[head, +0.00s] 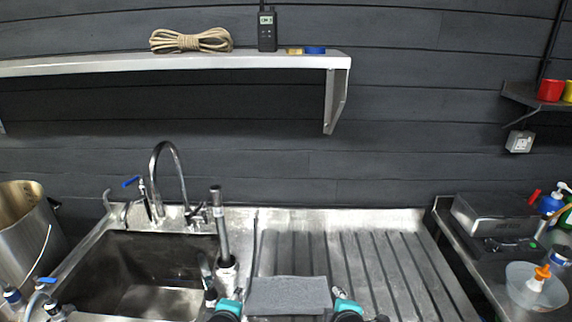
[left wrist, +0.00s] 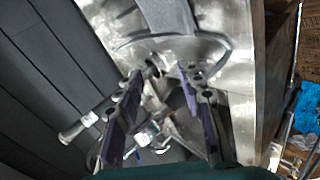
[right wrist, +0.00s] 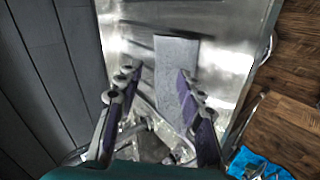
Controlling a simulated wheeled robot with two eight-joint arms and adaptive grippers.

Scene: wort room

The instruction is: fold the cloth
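The grey cloth (head: 288,295) lies flat on the ribbed steel drainboard, near its front edge, as a narrow rectangle. My right gripper (head: 341,293) is at the cloth's right end, and my left gripper (head: 232,297) is near its left end. In the right wrist view the cloth (right wrist: 177,62) shows beyond my open right gripper (right wrist: 157,72), and one finger overlaps its edge. In the left wrist view my left gripper (left wrist: 162,78) is open with nothing held between its fingers. A grey strip that seems to be the cloth (left wrist: 170,18) lies beyond it.
The sink basin (head: 145,275) with a tall faucet (head: 170,165) is left of the drainboard (head: 375,265). An upright metal tube (head: 220,225) stands between them. A steel pot (head: 25,225) is at far left. A side bench at right holds a white bowl (head: 520,285). The drainboard behind the cloth is clear.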

